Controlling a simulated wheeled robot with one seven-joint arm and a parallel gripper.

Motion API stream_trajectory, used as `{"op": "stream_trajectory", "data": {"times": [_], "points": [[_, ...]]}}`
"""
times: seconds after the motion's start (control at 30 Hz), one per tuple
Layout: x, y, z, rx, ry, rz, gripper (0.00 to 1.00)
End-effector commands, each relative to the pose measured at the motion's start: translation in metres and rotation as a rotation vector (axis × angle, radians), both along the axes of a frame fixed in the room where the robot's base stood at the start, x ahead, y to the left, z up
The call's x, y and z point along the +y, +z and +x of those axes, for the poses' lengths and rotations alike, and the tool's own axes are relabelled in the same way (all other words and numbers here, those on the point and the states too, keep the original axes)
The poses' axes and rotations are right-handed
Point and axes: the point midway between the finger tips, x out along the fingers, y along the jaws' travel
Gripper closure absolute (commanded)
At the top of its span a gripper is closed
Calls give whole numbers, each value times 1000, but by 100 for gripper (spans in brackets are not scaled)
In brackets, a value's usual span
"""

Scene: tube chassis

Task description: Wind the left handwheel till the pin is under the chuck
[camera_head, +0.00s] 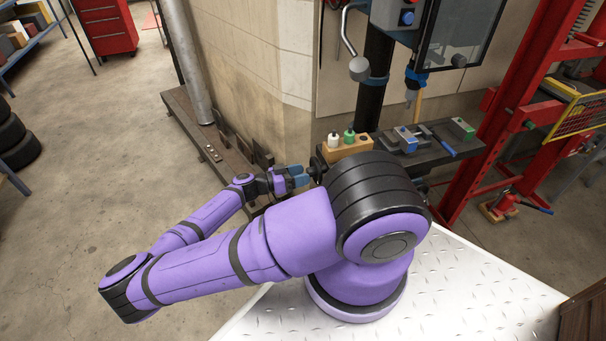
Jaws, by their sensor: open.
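The drill press chuck (411,92) hangs below the blue collar of the press head. Under it is the dark work table (447,142), with a blue and grey vise-like fixture (406,138) on top. I cannot clearly make out the pin. A thin yellowish upright piece (417,112) shows just below and right of the chuck; I cannot tell what it is. The left handwheel (318,165) is a small dark shape at the table's left end, partly hidden by my arm. My gripper (300,176), with blue fingers, is open at the handwheel's left; I cannot tell whether they touch.
A wooden block (348,145) with white and green bottles stands at the table's left end. A red press frame (500,120) stands right. Open floor (90,190) lies left.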

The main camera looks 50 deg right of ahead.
Motion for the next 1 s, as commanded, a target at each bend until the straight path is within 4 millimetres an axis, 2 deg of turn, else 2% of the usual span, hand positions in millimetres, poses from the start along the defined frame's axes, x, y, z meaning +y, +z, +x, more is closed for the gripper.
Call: {"op": "stream_trajectory", "data": {"times": [0.3, 0.5, 0.7, 1.0], "points": [[51, 0, 32, -1, 5, 2, 40], [73, 0, 45, -2, 2, 2, 40], [82, 0, 50, -1, 2, 0, 40], [82, 0, 50, -1, 1, 0, 40]]}}
